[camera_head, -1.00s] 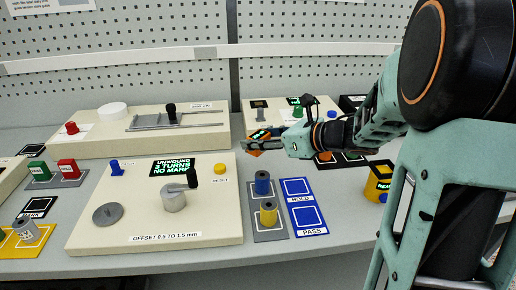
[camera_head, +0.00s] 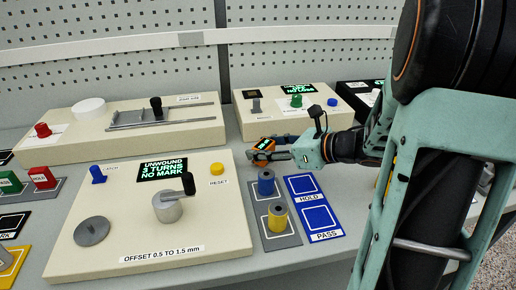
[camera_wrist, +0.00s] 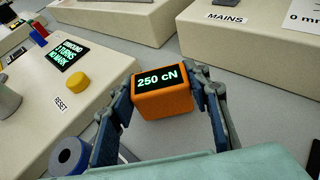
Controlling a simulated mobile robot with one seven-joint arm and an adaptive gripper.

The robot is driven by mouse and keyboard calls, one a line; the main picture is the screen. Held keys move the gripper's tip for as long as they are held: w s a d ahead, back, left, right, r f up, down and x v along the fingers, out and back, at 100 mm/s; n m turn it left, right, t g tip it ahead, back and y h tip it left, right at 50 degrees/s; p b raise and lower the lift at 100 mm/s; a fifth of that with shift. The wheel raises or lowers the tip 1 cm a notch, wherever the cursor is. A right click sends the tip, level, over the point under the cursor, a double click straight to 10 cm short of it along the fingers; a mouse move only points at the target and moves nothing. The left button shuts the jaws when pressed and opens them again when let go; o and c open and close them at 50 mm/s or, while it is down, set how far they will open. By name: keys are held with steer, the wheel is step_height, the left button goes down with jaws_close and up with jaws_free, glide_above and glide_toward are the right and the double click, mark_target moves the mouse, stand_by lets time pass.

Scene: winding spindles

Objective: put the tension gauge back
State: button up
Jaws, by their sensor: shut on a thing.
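The tension gauge (camera_head: 263,146) is a small orange box with a dark display. In the wrist view the gauge (camera_wrist: 163,103) faces me and reads "250 cN". My gripper (camera_head: 272,154) is shut on it, with one finger on each side in the wrist view (camera_wrist: 163,92). The gauge is in front of the back right console and beyond the blue spool. Bare grey bench shows around it in the wrist view. I cannot tell whether its underside touches the bench. No marked place for the gauge can be made out.
The winding console (camera_head: 140,235) with its crank and yellow reset button (camera_head: 217,169) is at left. A blue spool (camera_head: 266,183) and a yellow spool (camera_head: 277,216) stand on a grey tray. Blue HOLD and PASS pads (camera_head: 313,206) lie beside them. The back right console (camera_head: 300,122) is close behind.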

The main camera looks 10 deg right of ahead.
steer(key=shift+f, duration=0.15)
steer(key=shift+f, duration=0.1)
steer(key=o, duration=1.4)
